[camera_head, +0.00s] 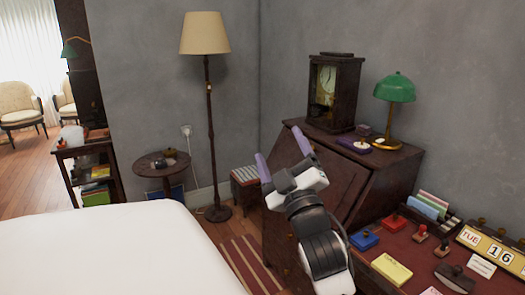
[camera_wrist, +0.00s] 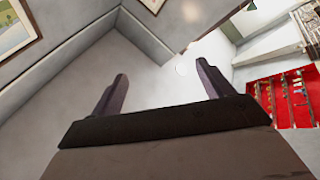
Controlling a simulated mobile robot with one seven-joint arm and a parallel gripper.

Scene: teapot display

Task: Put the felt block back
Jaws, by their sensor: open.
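I cannot tell for sure which thing is the felt block. One candidate is a small dark block (camera_head: 364,131) by the purple pad (camera_head: 354,145) on top of the slant-front bureau (camera_head: 335,165). Another is a dark, rounded block (camera_head: 455,277) on the red-topped desk (camera_head: 415,262) at the lower right. My gripper (camera_head: 281,150) is raised in front of the bureau, its purple fingers spread and pointing up. In the wrist view my gripper (camera_wrist: 163,70) has nothing between its fingers, and neither candidate can be made out there.
A clock (camera_head: 334,92) and a green lamp (camera_head: 394,90) stand on the bureau. The desk holds a blue ink pad (camera_head: 364,239), a red ink pad (camera_head: 394,223), a yellow notepad (camera_head: 391,269) and a calendar (camera_head: 492,249). A white surface (camera_head: 110,255) fills the lower left.

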